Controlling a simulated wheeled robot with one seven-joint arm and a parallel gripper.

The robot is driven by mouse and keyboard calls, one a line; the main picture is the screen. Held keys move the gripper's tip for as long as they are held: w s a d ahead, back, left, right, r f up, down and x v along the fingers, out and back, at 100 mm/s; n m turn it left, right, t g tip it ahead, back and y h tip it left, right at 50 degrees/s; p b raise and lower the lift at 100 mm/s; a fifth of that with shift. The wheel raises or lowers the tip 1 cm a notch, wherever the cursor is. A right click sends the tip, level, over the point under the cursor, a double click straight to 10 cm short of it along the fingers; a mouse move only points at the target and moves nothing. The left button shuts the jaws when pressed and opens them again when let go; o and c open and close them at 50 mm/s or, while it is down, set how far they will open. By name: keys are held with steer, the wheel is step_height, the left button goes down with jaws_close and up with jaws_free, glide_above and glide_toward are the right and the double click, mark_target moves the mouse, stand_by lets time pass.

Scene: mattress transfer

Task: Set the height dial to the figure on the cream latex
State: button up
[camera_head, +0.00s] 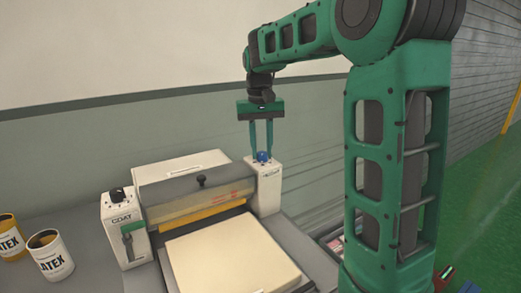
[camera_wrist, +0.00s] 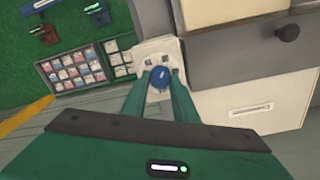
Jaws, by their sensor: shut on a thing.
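The height dial, a small blue knob (camera_head: 263,156), sits on top of a white post (camera_head: 265,188) at the right of the coating machine. My gripper (camera_head: 262,152) points down from above with its green fingers shut on the blue knob. In the wrist view, the knob (camera_wrist: 159,82) shows between the fingertips, and the dial's figures cannot be read. The cream latex slab (camera_head: 230,262) lies flat in front of the machine's roller housing (camera_head: 195,190); no figure on it can be made out.
A white box marked COAT (camera_head: 124,232) with a black knob and green lever stands at the machine's left. A white latex can (camera_head: 50,256) and a yellow can (camera_head: 10,236) stand at far left. A tray of small packets (camera_wrist: 77,69) lies beside the post.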

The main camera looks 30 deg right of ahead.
mark_target(260, 152)
steer(key=shift+w+r+n, duration=0.15)
steer(key=shift+n, duration=0.25)
steer(key=o, duration=0.9)
steer(key=shift+o, duration=0.7)
step_height(260, 152, up, 10)
steer(key=shift+a+r, duration=0.2)
steer(key=shift+a, duration=0.05)
steer(key=shift+w, duration=0.1)
